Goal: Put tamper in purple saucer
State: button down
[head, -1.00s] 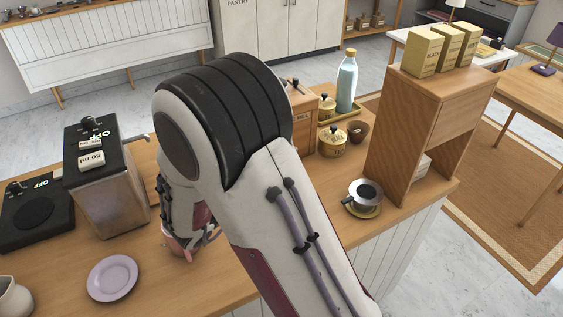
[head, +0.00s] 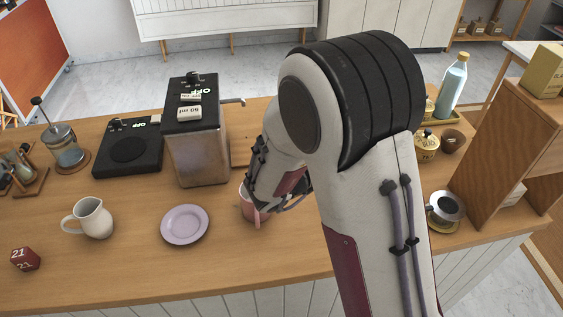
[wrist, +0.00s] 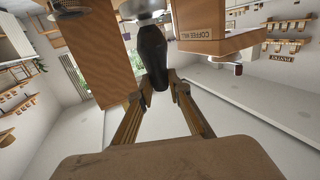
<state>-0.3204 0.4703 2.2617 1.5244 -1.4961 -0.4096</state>
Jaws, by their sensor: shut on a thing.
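The purple saucer (head: 184,224) lies flat and empty on the wooden counter in the head view. My gripper (wrist: 158,86) is shut on the tamper (wrist: 151,52) in the wrist view. The tamper has a dark handle and a pale metal part at the top edge of that picture. In the head view my arm hides the tamper and most of the gripper. The arm's end is right of the saucer, by a pink mug (head: 249,210), which it partly covers. I cannot tell whether they touch.
A white pitcher (head: 91,218) stands left of the saucer. A metal machine (head: 199,155) and a black scale (head: 128,150) stand behind it. The counter in front of the saucer is clear.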

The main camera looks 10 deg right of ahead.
jog(key=w+a+r+n+t+y, duration=0.1)
jog(key=w+a+t, duration=0.1)
jog(key=a, duration=1)
jog(key=w+a+n+t+y, duration=0.1)
jog(key=w+a+t, duration=0.15)
jog(key=a, duration=0.85)
jog(key=s+a+n+t+y, duration=0.1)
jog(key=s+a, duration=0.2)
jog(key=a, duration=0.8)
jog(key=s+a+n+y, duration=0.1)
jog(key=s+a, duration=0.3)
jog(key=a, duration=0.7)
jog(key=shift+a+n+t, duration=0.3)
jog(key=shift+n+t, duration=0.05)
jog(key=shift+n, duration=0.15)
jog(key=shift+f, duration=0.2)
notch_tip(320, 180, down, 6)
jog(key=shift+f, duration=0.1)
